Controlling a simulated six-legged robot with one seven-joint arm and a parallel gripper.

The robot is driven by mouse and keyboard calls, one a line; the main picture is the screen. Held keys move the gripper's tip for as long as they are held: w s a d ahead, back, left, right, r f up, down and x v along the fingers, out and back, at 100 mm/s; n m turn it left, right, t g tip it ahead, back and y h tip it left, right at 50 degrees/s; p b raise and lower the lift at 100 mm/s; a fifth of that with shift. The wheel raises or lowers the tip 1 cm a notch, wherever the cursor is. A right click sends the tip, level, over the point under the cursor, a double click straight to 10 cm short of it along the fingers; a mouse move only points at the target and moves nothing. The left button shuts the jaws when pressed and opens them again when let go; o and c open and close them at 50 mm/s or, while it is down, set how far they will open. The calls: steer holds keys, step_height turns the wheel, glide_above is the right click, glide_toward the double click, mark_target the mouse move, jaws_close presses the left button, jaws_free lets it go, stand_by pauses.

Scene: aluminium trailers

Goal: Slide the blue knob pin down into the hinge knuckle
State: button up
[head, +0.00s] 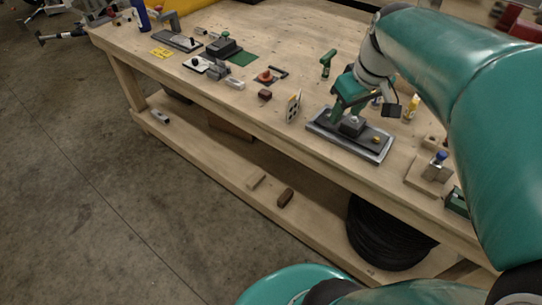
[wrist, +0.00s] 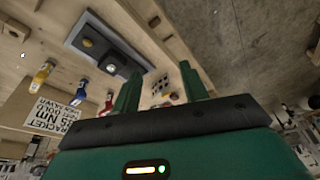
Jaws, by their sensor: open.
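The blue knob pin (head: 441,155) shows at the right in the head view, its blue knob on top of a grey metal hinge knuckle (head: 436,173). The knuckle stands on a wooden block (head: 417,184) near the bench's front edge. How deep the pin sits is too small to tell. My gripper (head: 347,110) is over the grey plate, left of the pin and apart from it. In the wrist view my gripper's two green fingers (wrist: 160,80) stand apart with nothing between them.
The grey plate (head: 378,152) carries a black block and a brass knob. A white card with dark spots (head: 293,105) stands left of it. A green tool (head: 326,65) and several small fixtures lie farther left.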

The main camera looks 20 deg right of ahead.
steer(key=s+a+f+t, duration=0.1)
steer(key=s+a, duration=0.1)
steer(key=a, duration=0.8)
steer(key=s+a+f+t, duration=0.1)
steer(key=s+a, duration=0.1)
steer(key=a, duration=0.9)
steer(key=shift+f+t, duration=0.15)
steer(key=shift+t, duration=0.15)
steer(key=shift+d, duration=0.1)
steer(key=shift+c, duration=0.2)
steer(key=shift+c, duration=0.6)
steer(key=shift+d+m, duration=0.15)
steer(key=shift+m, duration=0.15)
